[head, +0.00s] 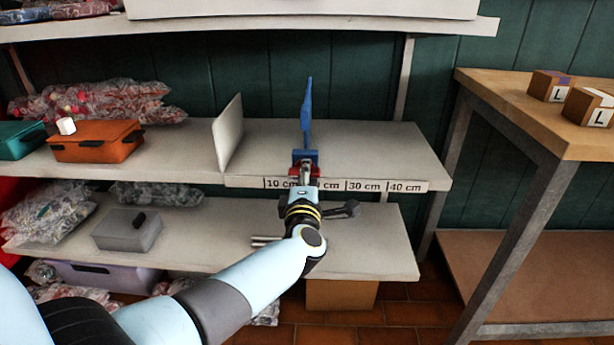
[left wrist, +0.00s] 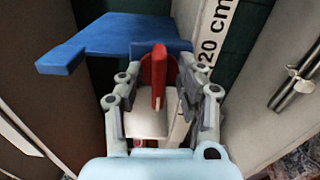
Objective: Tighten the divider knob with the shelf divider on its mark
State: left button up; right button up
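The blue shelf divider (head: 307,118) stands upright on the middle shelf, in the head view's centre. Its blue foot sits at the shelf's front edge, in front of the scale strip's 20 cm label. In the left wrist view the blue divider (left wrist: 120,35) lies at the top. The red divider knob (left wrist: 158,78) is below it, between the finger pads. My left gripper (left wrist: 160,85) is open around the knob, with gaps visible on both sides. In the head view my left gripper (head: 305,178) partly hides the red knob. My right gripper is not in view.
The scale strip (head: 408,187) runs along the shelf edge; 10, 30 and 40 cm are readable. A white upright panel (head: 228,132) stands left of the divider, beyond it an orange box (head: 95,141). The shelf right of the divider is clear. A wooden table (head: 530,115) stands at right.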

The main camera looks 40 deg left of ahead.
pick_arm(q)
jog(key=v, duration=1.2)
dwell(0.3)
